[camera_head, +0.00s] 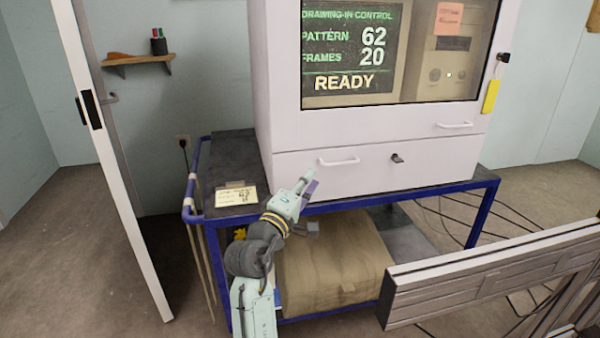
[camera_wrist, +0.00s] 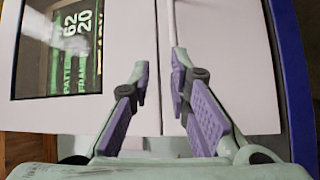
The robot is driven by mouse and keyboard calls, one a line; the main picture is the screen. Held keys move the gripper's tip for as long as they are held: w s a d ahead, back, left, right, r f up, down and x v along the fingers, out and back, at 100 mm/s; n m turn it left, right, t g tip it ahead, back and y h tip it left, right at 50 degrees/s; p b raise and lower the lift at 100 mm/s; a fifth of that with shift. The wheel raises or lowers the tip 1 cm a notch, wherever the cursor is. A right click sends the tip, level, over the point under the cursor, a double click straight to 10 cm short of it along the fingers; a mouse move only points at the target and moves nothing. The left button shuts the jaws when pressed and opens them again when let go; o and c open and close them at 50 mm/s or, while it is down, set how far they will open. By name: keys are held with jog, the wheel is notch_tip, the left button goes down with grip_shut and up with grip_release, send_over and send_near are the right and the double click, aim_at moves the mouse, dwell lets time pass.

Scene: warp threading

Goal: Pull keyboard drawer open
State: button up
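The keyboard drawer (camera_head: 375,172) is the white lower front of the cabinet, below a seam, and it looks shut. Its white bar handle (camera_head: 338,161) is left of a dark key lock. My gripper (camera_head: 306,183) is in front of the drawer's lower left part, left of and below the handle. In the wrist view, turned sideways, my gripper (camera_wrist: 160,85) has its two fingers apart with nothing between them. The handle (camera_wrist: 171,22) there runs from the top edge to near the right fingertip. I cannot tell whether they touch.
The cabinet (camera_head: 270,90) stands on a blue-framed cart (camera_head: 345,204) with a label card (camera_head: 236,196) on its top. A covered bundle (camera_head: 330,265) lies on the lower shelf. A metal beam (camera_head: 480,275) is at the right, and a white door edge (camera_head: 115,150) at the left.

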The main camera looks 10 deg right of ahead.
jog(key=w+d+g+h+p, duration=0.1)
jog(key=w+d+p, duration=0.1)
jog(key=w+d, duration=0.5)
jog(key=d, duration=0.2)
jog(key=shift+d+f, duration=0.3)
jog(key=shift+d, duration=0.1)
jog(key=shift+w, duration=0.1)
jog(key=shift+c, duration=0.4)
grip_shut()
